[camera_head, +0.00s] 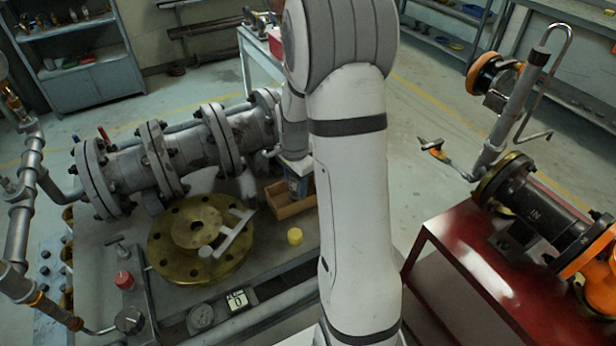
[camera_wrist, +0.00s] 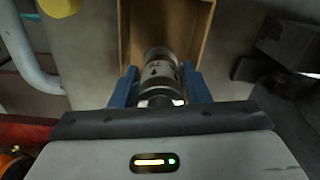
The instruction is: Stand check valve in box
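The check valve (camera_wrist: 161,68) is a metal cylinder with dark markings, seen in the wrist view between the blue fingers of my gripper (camera_wrist: 160,84). The fingers lie along both its sides and appear shut on it. The open wooden box (camera_wrist: 204,35) lies beyond the valve, which shows against its inside. In the head view, my gripper (camera_head: 298,186) points down at the wooden box (camera_head: 284,212) on the grey bench, with its fingers at the box's rear part. The valve is not clear there. I cannot tell whether its lower end touches the box floor.
A flanged grey pipe (camera_head: 180,150) runs behind the box. A brass flange disc (camera_head: 200,240) with a grey handle lies to its left. A small yellow cap (camera_head: 295,237) is in front of it. A red table (camera_head: 470,265) with a black valve stands at right.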

